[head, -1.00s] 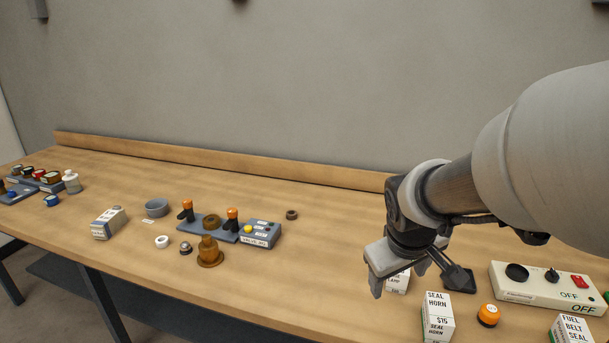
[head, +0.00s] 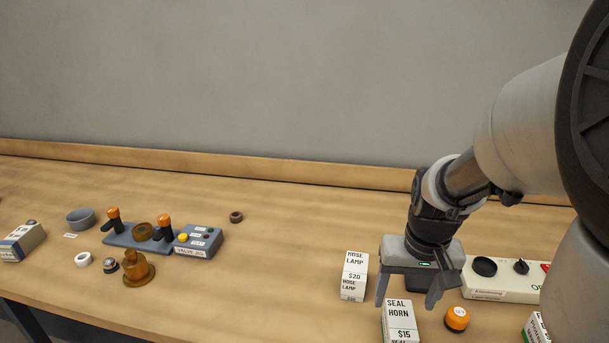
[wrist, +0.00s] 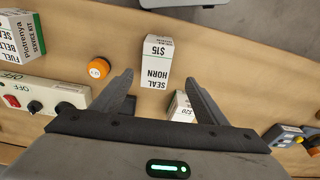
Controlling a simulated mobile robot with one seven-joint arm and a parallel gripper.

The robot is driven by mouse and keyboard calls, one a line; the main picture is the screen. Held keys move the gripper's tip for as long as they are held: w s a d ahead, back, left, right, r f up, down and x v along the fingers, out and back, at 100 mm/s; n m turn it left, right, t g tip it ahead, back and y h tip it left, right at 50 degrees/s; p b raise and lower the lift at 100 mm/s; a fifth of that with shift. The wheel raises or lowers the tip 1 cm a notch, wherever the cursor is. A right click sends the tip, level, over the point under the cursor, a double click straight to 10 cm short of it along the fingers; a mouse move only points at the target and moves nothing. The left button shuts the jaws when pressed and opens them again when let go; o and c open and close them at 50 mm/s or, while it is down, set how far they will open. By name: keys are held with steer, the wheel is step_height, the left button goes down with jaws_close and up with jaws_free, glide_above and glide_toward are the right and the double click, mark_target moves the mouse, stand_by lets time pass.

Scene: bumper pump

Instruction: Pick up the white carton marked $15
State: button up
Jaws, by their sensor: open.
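The white carton marked SEAL HORN $15 (head: 399,322) stands on the table near its front edge, partly cut off by the bottom of the head view. In the wrist view the same carton (wrist: 157,62) lies ahead of the fingers, roughly between their lines. My gripper (head: 405,300) is open and empty, just above and behind the carton in the head view. Its two fingers also show in the wrist view (wrist: 158,97). I see no contact with the carton.
A HOSE LAMP $20 carton (head: 354,276) stands close to the left. An orange-topped round piece (head: 457,318) and a switch panel (head: 500,291) sit to the right. A FUEL BELT SEAL carton (wrist: 21,33) is farther along. The table between the lamp carton and the valve box (head: 198,242) is clear.

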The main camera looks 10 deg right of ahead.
mark_target(402, 319)
steer(key=f, duration=0.4)
steer(key=w+f+b, duration=0.1)
steer(key=f, duration=0.1)
steer(key=shift+d+f, duration=0.15)
steer(key=shift+f, duration=0.05)
steer(key=f, duration=0.2)
steer(key=d+f+b, duration=0.1)
steer(key=f, duration=0.1)
steer(key=shift+f, duration=0.15)
steer(key=shift+w+f, duration=0.15)
steer(key=shift+f, duration=0.3)
steer(key=c, duration=1.3)
steer(key=shift+c, duration=0.3)
steer(key=shift+r, duration=0.15)
